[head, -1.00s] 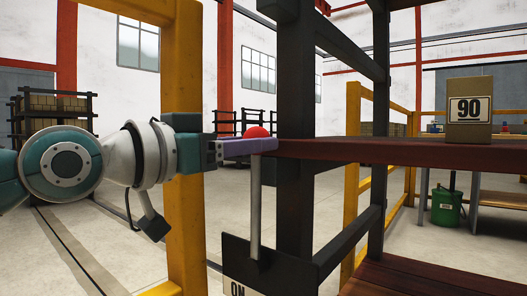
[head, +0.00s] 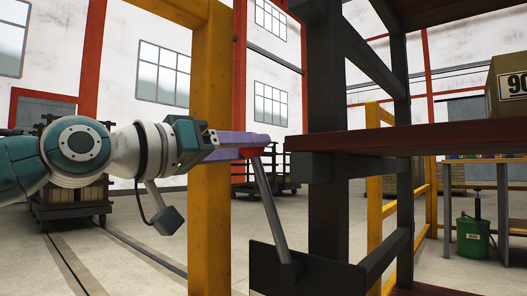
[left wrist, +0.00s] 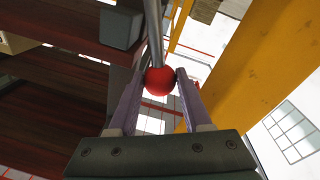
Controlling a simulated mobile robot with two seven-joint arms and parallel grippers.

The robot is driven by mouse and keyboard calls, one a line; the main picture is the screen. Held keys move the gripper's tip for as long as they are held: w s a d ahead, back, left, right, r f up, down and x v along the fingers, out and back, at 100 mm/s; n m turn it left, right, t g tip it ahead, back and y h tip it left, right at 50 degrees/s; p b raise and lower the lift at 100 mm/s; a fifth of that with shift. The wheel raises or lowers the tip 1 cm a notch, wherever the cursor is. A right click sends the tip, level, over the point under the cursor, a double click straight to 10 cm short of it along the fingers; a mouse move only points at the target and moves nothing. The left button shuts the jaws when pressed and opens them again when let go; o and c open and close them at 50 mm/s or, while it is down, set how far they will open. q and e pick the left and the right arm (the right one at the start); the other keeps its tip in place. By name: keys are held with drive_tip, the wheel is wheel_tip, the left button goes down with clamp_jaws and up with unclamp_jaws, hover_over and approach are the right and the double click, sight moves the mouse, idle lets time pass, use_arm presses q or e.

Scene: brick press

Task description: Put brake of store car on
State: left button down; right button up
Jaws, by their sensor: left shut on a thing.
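The brake lever is a grey rod (head: 270,205) with a red ball knob (head: 251,153). It rises from a dark plate (head: 325,275) on the store car's dark frame and leans to the left at its top. My left gripper (head: 250,145) has its purple fingers shut on the knob, mostly hiding it in the head view. In the left wrist view the red knob (left wrist: 160,80) sits between the two fingertips, with the rod running up from it. The plate's lettering is not readable now. My right gripper is not in view.
The store car's dark post (head: 328,100) and reddish shelf (head: 400,140) stand just right of the lever. A box marked 90 (head: 507,85) is on the shelf. A yellow post (head: 209,220) stands close behind my left arm. A green bucket (head: 473,238) is at the right.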

use_arm(q)
drive_tip(key=shift+w+a+f, duration=0.1)
drive_tip(key=shift+f, duration=0.1)
drive_tip(key=c, duration=0.7)
unclamp_jaws()
drive_tip(key=o, duration=0.4)
drive_tip(key=shift+r, duration=0.1)
drive_tip(key=shift+c, duration=0.2)
drive_tip(key=p+v, duration=0.2)
drive_tip(key=v, duration=0.8)
